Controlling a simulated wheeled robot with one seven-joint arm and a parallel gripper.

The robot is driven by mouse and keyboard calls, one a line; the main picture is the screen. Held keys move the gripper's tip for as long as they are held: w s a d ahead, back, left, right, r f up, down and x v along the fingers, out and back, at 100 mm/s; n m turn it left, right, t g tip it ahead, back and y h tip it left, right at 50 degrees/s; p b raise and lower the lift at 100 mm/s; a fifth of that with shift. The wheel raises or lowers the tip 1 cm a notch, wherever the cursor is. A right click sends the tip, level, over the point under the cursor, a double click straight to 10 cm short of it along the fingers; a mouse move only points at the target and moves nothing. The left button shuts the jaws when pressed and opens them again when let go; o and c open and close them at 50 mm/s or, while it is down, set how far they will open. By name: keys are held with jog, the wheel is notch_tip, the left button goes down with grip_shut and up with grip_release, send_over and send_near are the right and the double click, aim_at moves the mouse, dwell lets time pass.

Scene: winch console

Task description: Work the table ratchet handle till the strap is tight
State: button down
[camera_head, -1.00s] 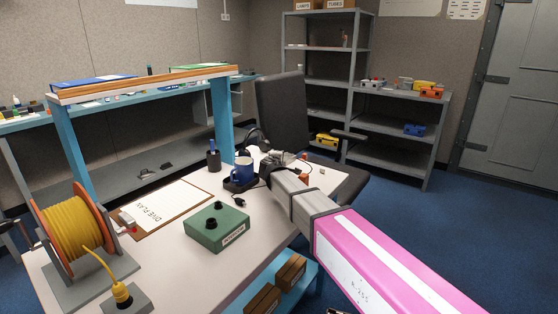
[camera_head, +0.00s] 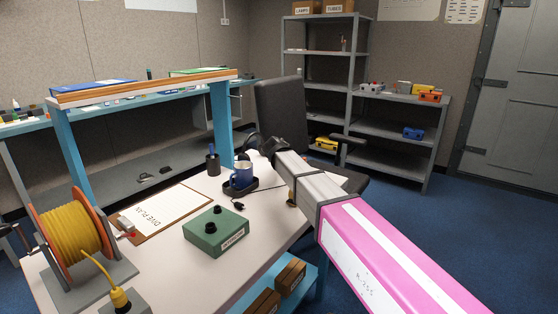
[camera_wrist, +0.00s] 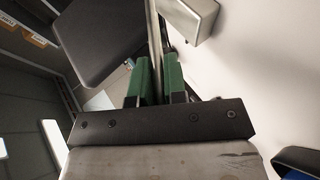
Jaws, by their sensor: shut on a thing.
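In the wrist view my gripper (camera_wrist: 159,78) has its two green-padded fingers closed on a thin grey metal bar (camera_wrist: 156,25), which I take to be the ratchet handle. The bar runs up from between the pads, away from the wrist. A silvery block (camera_wrist: 189,17) lies just right of the bar; I cannot tell whether it is part of the ratchet. In the head view my gripper (camera_head: 270,147) is over the far right end of the table (camera_head: 175,240). My arm hides the handle there. The strap cannot be made out, so its tightness does not show.
A black chair (camera_head: 281,110) stands close behind my gripper. A green box (camera_head: 216,233), a clipboard (camera_head: 165,212) and a yellow cable reel (camera_head: 72,232) occupy the table.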

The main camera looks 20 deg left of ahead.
jog(key=w+r+g, duration=0.1)
jog(key=r+g, duration=0.1)
jog(key=w+m+g, duration=0.1)
jog(key=g, duration=0.1)
jog(key=shift+w+d+r+y, duration=0.3)
jog(key=shift+r+y, duration=0.1)
jog(key=w+g, duration=0.1)
jog(key=w+r+g, duration=0.1)
jog(key=g, duration=0.1)
jog(key=shift+w+d+r+m+y, duration=0.15)
jog(key=shift+d+m+y, duration=0.15)
jog(key=shift+d+m, duration=0.1)
jog(key=shift+w+d+r, duration=0.15)
jog(key=shift+w, duration=0.2)
jog(key=shift+w+r, duration=0.1)
jog(key=shift+w, duration=0.1)
jog(key=c, duration=1.2)
grip_release()
jog(key=shift+w+d, duration=0.1)
jog(key=shift+s+d+r, duration=0.1)
jog(key=shift+s+r, duration=0.25)
jog(key=shift+r, duration=0.1)
jog(key=v, duration=0.9)
jog(key=shift+r, duration=0.35)
